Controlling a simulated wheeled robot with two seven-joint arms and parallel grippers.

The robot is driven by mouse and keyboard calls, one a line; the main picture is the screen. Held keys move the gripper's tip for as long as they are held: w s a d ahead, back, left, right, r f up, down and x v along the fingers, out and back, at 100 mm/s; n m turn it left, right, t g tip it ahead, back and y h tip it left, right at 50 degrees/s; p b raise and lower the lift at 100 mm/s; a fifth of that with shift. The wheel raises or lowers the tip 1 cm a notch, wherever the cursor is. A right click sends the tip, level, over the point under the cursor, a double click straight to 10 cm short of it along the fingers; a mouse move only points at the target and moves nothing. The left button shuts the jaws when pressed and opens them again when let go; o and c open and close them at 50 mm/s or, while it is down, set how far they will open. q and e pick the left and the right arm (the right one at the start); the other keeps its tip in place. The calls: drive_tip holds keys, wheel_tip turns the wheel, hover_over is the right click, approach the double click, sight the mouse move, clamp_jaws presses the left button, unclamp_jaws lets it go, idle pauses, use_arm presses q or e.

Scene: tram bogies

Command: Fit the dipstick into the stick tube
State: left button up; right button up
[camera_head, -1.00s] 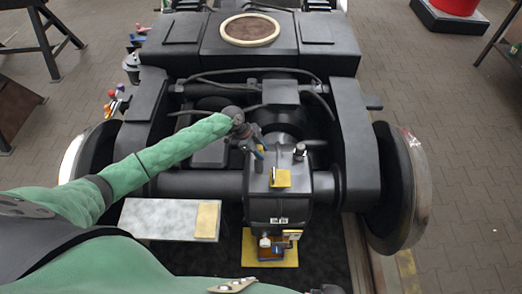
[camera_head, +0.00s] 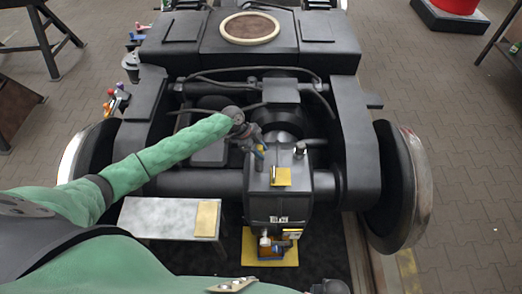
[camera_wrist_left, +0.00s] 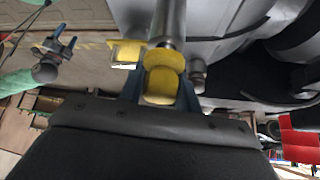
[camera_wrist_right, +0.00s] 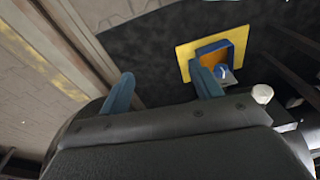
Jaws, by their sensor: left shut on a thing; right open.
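My left gripper (camera_head: 258,148) is over the dark gearbox (camera_head: 278,205) in the head view. In the left wrist view its fingers (camera_wrist_left: 162,88) are shut on the yellow handle of the dipstick (camera_wrist_left: 160,84). A yellow collar and a grey metal cylinder line up beyond the handle. I cannot tell whether this cylinder is the stick tube, or how far the dipstick sits in it. My right gripper (camera_wrist_right: 161,72) is open and empty in the right wrist view. It also shows in the left wrist view (camera_wrist_left: 58,44), apart from the handle.
A yellow plate (camera_head: 281,176) is on the gearbox top, near a short capped fitting (camera_head: 300,150). A yellow tray (camera_head: 250,245) with a blue and orange box lies below the gearbox front. A grey bench (camera_head: 160,217) stands left. A wheel (camera_head: 405,190) stands right.

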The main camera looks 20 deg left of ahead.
use_arm(q)
drive_tip(key=shift+f, duration=0.1)
use_arm(e)
drive_tip(key=shift+s+a, duration=0.1)
drive_tip(key=shift+a, duration=0.05)
use_arm(q)
drive_tip(key=shift+f, duration=0.1)
use_arm(e)
drive_tip(key=shift+a+r, duration=0.35)
drive_tip(key=shift+r, duration=0.05)
use_arm(q)
drive_tip(key=shift+f, duration=0.1)
use_arm(e)
drive_tip(key=shift+s, duration=0.15)
